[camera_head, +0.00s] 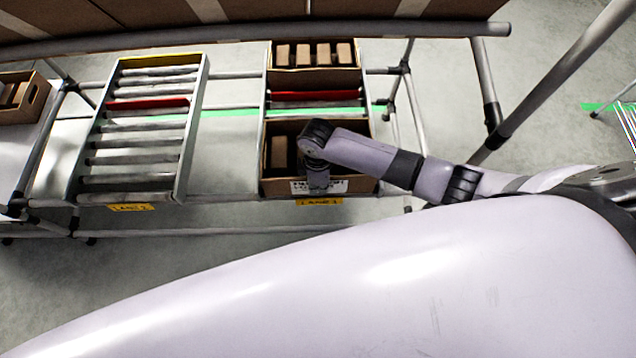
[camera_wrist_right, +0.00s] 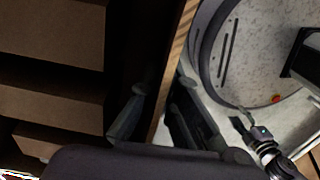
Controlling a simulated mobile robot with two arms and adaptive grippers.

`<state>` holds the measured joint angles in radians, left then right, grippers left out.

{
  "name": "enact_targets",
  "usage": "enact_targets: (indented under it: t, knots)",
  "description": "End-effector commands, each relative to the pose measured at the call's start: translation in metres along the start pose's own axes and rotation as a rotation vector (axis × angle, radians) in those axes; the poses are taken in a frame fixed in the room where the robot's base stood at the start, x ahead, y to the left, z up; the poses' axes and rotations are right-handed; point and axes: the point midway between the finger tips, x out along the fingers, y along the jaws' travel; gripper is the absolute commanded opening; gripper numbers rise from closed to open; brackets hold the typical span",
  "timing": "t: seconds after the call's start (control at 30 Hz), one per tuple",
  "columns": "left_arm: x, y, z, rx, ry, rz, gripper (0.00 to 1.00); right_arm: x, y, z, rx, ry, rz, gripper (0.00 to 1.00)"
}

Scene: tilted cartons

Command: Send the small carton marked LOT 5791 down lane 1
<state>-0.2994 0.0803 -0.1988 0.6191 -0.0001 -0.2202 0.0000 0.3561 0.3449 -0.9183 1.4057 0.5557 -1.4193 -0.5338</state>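An open-topped brown carton (camera_head: 362,186) stands at the front end of lane 1, with a white label (camera_head: 320,187) on its near wall; the print is too small to read surely. Small brown cartons (camera_head: 279,153) stand inside it, and close up in the right wrist view (camera_wrist_right: 50,35). My right arm reaches over this carton from the right; my gripper (camera_head: 318,180) points down at its near wall. In the wrist view the fingers (camera_wrist_right: 158,112) are apart, one on each side of the cardboard wall (camera_wrist_right: 178,50).
Lane 2 (camera_head: 140,142), a roller lane with a red roller, is empty at left. Another open carton (camera_head: 315,75) with several small boxes stands farther back on lane 1. One more carton (camera_head: 35,100) is at the far left. A pipe rail (camera_head: 250,33) crosses above.

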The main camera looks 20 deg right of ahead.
Motion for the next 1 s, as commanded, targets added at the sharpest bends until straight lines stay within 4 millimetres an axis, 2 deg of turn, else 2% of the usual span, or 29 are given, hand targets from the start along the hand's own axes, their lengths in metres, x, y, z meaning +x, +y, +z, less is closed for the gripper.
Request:
enact_targets:
  t: [0.97,1.0]
  knots:
    - [-0.0002,0.0007,-0.0003,0.002,0.001,0.001,0.40,0.0030,0.0001,-0.0004,0.000,0.001,0.001,0.00]
    - [-0.0002,0.0007,-0.0003,0.002,0.001,0.001,0.40,0.0030,0.0001,-0.0004,0.000,0.001,0.001,0.05]
